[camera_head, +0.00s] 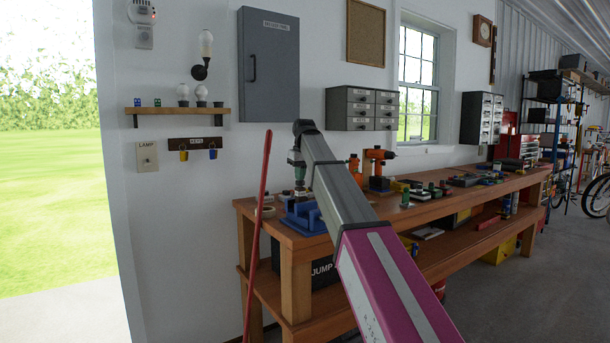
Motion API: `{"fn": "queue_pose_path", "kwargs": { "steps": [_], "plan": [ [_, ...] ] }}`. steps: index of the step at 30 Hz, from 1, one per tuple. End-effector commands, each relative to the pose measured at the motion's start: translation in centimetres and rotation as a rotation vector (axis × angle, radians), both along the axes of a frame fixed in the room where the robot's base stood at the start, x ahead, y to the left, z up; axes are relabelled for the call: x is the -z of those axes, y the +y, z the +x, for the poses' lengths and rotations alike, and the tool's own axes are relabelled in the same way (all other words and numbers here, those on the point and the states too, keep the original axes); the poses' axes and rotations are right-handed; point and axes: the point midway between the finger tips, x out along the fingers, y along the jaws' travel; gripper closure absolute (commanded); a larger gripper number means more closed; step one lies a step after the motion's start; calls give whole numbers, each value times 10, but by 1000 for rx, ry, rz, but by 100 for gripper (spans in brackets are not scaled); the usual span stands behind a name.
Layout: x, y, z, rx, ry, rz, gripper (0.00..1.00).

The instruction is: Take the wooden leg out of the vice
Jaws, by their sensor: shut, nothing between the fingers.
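A blue vice (304,224) sits on the near left end of the wooden workbench (345,228). My gripper (301,191) points down just above the vice. It is small in the picture, and it looks shut with nothing held. I cannot tell whether it touches the vice. I cannot make out the wooden leg; the jaws of the vice are partly covered by my gripper and arm.
A red pole (260,220) leans at the bench's left end. Orange power tools (378,160) and several small items lie farther right along the bench. A grey wall cabinet (269,65) hangs behind. Open floor (505,290) lies at the right.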

Motion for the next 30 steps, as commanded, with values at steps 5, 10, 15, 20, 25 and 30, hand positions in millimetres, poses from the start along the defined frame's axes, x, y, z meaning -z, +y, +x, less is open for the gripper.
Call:
{"fn": "queue_pose_path", "kwargs": {
  "steps": [5, 10, 15, 20, 25, 30],
  "plan": [
    [9, -1, -2, 0, 1, -1, 100],
    [11, -1, -2, 0, 4, -1, 100],
    [13, -7, -12, 1, 5, -1, 100],
    [13, -7, -12, 0, 5, -1, 100],
    [13, -7, -12, -1, 5, 0, 100],
    [1, -6, -12, 0, 4, -1, 100]
  ]
}}
